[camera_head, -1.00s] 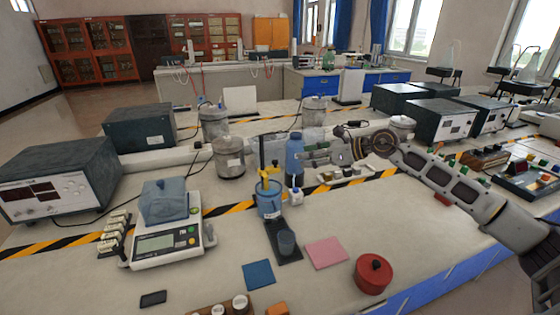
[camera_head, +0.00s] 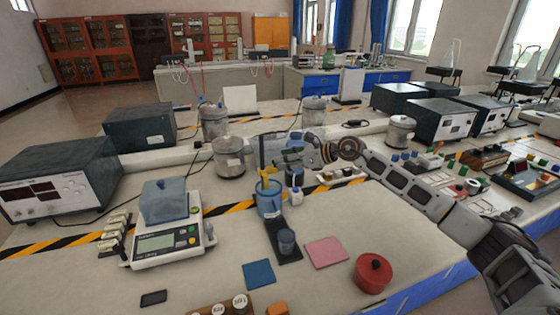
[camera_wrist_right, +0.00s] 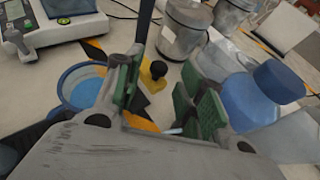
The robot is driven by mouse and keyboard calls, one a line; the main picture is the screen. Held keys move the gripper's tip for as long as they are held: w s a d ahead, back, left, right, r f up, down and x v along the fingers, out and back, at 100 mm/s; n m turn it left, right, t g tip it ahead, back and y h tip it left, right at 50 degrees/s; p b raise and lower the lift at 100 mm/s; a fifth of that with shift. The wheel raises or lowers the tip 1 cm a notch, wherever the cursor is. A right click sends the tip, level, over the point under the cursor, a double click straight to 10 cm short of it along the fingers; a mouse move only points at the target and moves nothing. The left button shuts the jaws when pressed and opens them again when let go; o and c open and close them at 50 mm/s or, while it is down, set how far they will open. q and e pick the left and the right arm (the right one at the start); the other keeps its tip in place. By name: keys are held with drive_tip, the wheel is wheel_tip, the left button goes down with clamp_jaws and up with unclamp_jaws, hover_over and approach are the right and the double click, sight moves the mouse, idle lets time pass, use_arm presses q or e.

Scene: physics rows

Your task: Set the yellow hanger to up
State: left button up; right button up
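The yellow hanger (camera_head: 264,184) shows at the rim of a blue cup (camera_head: 269,204) on a black stand base, beside a dark upright post (camera_head: 262,150). My right gripper (camera_head: 289,158) is at the post's right side, and it partly hides the hanger. In the right wrist view, the green finger pads (camera_wrist_right: 162,95) are apart. A yellow piece with a black knob (camera_wrist_right: 153,76) shows between and beyond them, with an orange-yellow part below. I cannot tell whether the fingers touch it. The left gripper is out of view.
A blue bottle (camera_wrist_right: 256,97) stands close to the right finger. A small grey cup (camera_head: 286,241) sits on the stand's front part. Metal canisters (camera_head: 229,160) stand behind, and a balance (camera_head: 160,247) is to the left. A red pot (camera_head: 373,273) is at front right.

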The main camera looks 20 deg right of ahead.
drive_tip(key=shift+x, duration=1.25)
drive_tip(key=shift+c, duration=0.5)
clamp_jaws()
